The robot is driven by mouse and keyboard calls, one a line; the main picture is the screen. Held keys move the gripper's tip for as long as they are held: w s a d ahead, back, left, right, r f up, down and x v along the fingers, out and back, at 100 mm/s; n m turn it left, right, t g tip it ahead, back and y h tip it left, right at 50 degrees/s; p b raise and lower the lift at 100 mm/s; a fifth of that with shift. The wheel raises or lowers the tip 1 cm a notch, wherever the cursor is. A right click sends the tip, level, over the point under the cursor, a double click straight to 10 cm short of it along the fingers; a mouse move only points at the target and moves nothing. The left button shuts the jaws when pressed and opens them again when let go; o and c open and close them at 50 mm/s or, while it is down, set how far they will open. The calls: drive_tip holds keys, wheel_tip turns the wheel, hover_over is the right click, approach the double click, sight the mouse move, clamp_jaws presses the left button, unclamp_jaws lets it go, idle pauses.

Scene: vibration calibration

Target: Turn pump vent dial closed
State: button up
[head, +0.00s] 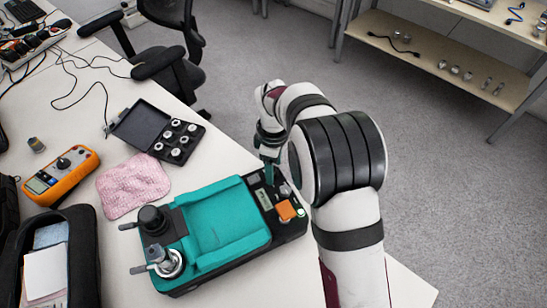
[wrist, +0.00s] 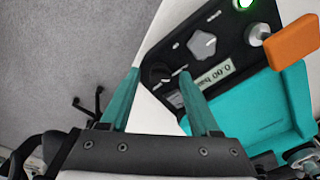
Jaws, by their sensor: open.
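The teal and black pump (head: 225,225) lies on the table, its control panel at the right end. In the wrist view the panel carries a round black dial (wrist: 160,74), a pale faceted knob (wrist: 202,44) and a display (wrist: 214,76) reading about 0.00 bar. Which dial is the vent is not readable. My gripper (wrist: 158,75) is open, with its two teal fingers apart and nothing held. The black dial shows between the fingertips; contact cannot be told. In the head view my gripper (head: 270,160) is over the panel's far end, partly hidden by my arm.
An orange part (wrist: 292,41) rises from the panel beside a green light (wrist: 243,4). A pink cloth (head: 133,186), an orange meter (head: 62,176), an open case of weights (head: 172,138) and a black bag (head: 75,258) lie left of the pump. Floor lies beyond the table edge.

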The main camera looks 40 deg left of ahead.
wheel_tip(320, 180, up, 16)
drive_tip(key=shift+f, duration=0.25)
